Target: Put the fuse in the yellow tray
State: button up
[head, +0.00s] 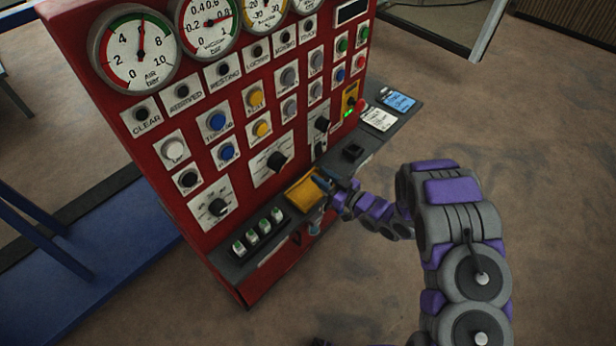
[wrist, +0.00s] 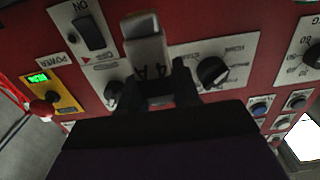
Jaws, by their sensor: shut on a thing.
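My gripper (head: 326,184) is at the right edge of the yellow tray (head: 303,193) on the grey ledge of the red panel, and overlaps it in the head view. Whether it is above or beside the tray I cannot tell exactly. In the wrist view my gripper (wrist: 158,85) is shut on a pale fuse (wrist: 146,50) marked "4A", which sticks out beyond the fingers. The held fuse is not clear in the head view. The tray does not show in the wrist view.
Several white-and-green fuses (head: 252,238) stand in a row left of the tray. Knobs (head: 277,160) stick out from the panel above. A blue frame (head: 90,265) stands on the left.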

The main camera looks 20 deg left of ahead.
jog(key=x, duration=0.6)
jog(key=shift+s+a+f+b, duration=0.15)
jog(key=shift+a+f+b, duration=0.15)
jog(key=shift+f+b, duration=0.1)
jog(key=shift+a, duration=0.15)
jog(key=shift+w+r, duration=0.1)
jog(key=shift+w, duration=0.15)
jog(key=shift+d, duration=0.35)
notch_tip(320, 180, down, 4)
jog(key=shift+a+r+b, duration=0.1)
jog(key=shift+r+b, duration=0.1)
jog(key=shift+b, duration=0.45)
jog(key=shift+s+a, duration=0.1)
jog(key=shift+a, duration=0.3)
jog(key=o, duration=0.8)
jog(key=shift+o, duration=1.2)
jog(key=shift+d+r, duration=0.1)
jog(key=shift+d, duration=0.35)
